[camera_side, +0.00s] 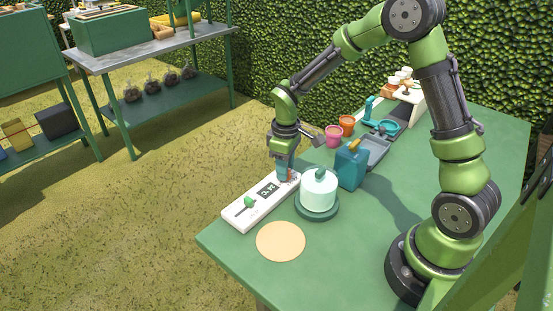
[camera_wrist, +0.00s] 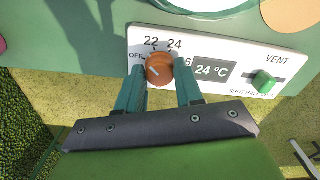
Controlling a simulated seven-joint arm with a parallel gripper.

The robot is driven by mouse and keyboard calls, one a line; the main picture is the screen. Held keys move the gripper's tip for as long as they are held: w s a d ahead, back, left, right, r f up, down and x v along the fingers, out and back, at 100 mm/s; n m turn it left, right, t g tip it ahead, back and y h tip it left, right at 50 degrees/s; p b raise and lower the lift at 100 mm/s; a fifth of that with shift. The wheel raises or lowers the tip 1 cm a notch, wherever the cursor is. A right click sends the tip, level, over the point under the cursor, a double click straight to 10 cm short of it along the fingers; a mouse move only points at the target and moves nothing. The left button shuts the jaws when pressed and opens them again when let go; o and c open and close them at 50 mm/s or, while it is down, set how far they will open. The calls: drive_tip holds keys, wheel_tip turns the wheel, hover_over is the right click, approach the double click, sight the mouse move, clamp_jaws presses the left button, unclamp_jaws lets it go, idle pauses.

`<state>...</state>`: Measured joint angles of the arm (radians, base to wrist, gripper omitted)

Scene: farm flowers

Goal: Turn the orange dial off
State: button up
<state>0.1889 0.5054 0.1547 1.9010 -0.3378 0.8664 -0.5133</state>
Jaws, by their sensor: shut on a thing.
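The orange dial (camera_wrist: 159,69) is on the white control panel (camera_wrist: 221,43), left of the display reading 24 °C. A light pointer mark shows on its face, and the labels OFF, 22 and 24 are around it. My gripper (camera_wrist: 162,80) has one finger on each side of the dial and is shut on it. In the side view my gripper (camera_side: 284,174) is low over the far end of the panel (camera_side: 240,216) and mostly hides the dial.
A green VENT slider (camera_wrist: 263,81) is on the same panel. A white domed pot (camera_side: 319,193) on a green saucer stands close beside the panel. A blue-green can (camera_side: 352,165) and pink (camera_side: 333,137) and orange (camera_side: 347,125) cups are farther back. A round tan mat (camera_side: 281,241) lies in front.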

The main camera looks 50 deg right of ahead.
drive_tip(key=n, duration=0.5)
drive_tip(key=shift+r, duration=0.1)
drive_tip(key=shift+n, duration=0.3)
idle(0.4)
drive_tip(key=o, duration=1)
drive_tip(key=shift+o, duration=0.2)
wheel_tip(320, 180, up, 17)
